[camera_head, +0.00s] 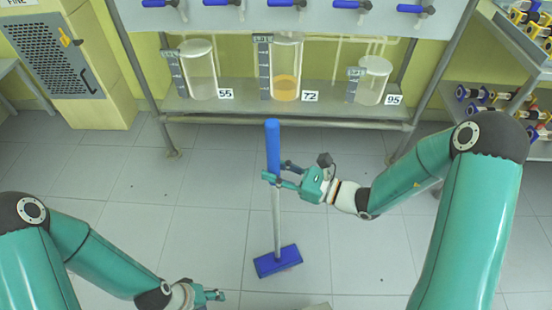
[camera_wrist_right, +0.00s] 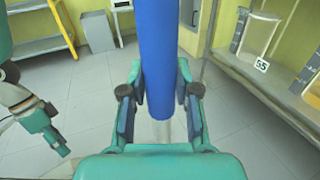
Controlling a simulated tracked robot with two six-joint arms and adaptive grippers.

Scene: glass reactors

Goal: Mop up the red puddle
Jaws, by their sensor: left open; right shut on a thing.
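A mop with a blue grip (camera_head: 272,140), a grey pole and a flat blue head (camera_head: 278,261) stands nearly upright over the tiled floor in the head view. I cannot tell whether its head touches the floor. My right gripper (camera_head: 276,174) is shut on the mop's handle at the lower part of the blue grip. The right wrist view shows the blue grip (camera_wrist_right: 158,50) between the fingers. My left gripper (camera_head: 214,296) is open and empty, low at the bottom of the head view. No red puddle shows in either view.
A metal rack (camera_head: 330,115) stands behind the mop, holding glass vessels; the middle one (camera_head: 286,65) contains orange liquid. A yellow cabinet (camera_head: 95,60) is at the back left. Shelves with colourful parts (camera_head: 490,95) are at the right. The floor around the mop is clear.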

